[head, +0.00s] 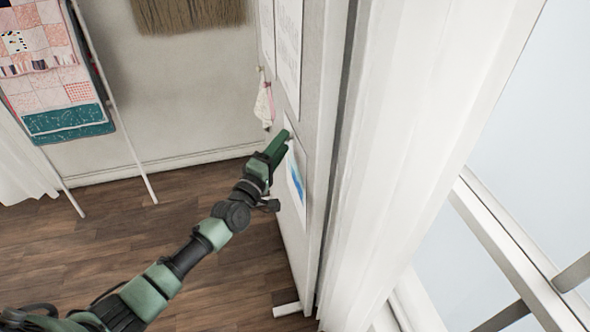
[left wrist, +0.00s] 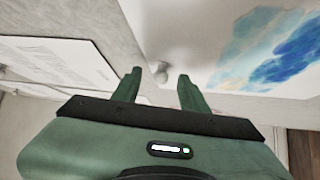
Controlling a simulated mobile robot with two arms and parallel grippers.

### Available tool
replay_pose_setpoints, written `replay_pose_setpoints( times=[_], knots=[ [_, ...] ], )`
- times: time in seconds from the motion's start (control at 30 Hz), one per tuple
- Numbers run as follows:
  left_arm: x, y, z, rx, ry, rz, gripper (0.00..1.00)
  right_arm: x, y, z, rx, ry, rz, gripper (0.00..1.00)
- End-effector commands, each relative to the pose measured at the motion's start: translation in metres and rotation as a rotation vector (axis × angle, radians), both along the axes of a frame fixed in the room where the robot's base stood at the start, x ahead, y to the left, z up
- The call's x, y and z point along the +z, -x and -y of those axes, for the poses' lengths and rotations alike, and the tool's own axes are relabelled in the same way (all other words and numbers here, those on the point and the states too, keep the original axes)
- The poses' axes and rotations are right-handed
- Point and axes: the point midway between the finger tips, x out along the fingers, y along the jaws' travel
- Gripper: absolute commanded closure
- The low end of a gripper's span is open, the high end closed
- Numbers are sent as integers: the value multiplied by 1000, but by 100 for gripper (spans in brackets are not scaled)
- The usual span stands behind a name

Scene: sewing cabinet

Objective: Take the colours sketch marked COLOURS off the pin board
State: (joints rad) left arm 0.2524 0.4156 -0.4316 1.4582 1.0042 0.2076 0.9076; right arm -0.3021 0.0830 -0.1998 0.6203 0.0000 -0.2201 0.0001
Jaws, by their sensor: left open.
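A white sheet with a blue watercolour patch, the colours sketch (head: 296,180), hangs on the pale pin board (head: 318,105) in the head view. The sketch fills the upper right of the left wrist view (left wrist: 225,75). I cannot read a COLOURS mark on it. My left gripper (head: 285,141) is at the sketch's upper part, close to the board. In the left wrist view its two fingers (left wrist: 160,75) are apart, with a pale round pin (left wrist: 160,70) at the sketch's edge showing between them. Whether they touch it I cannot tell. My right gripper is out of view.
Printed sheets (head: 288,50) hang higher on the board; one shows at left in the left wrist view (left wrist: 50,65). A small patterned cloth (head: 264,103) hangs beside the board. A white curtain (head: 400,130) stands close on the right. A quilt rack (head: 118,110) is at left. Wooden floor between is clear.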

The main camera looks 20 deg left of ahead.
Motion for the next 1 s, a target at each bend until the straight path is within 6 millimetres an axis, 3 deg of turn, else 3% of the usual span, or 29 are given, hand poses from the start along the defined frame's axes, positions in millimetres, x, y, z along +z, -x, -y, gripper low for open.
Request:
replay_pose_setpoints(
  times=[0.1,0.37,0.5,0.53,1.0],
  knots=[
    [1,-11,2,1,-1,-1,57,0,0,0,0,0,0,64],
    [0,-13,3,0,0,-2,57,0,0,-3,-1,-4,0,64],
    [0,-13,3,0,-1,-2,96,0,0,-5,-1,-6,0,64],
    [0,-13,3,0,-1,-2,100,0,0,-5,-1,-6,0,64],
    [5,-10,-2,1,-1,-1,100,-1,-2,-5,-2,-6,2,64]
  ],
)
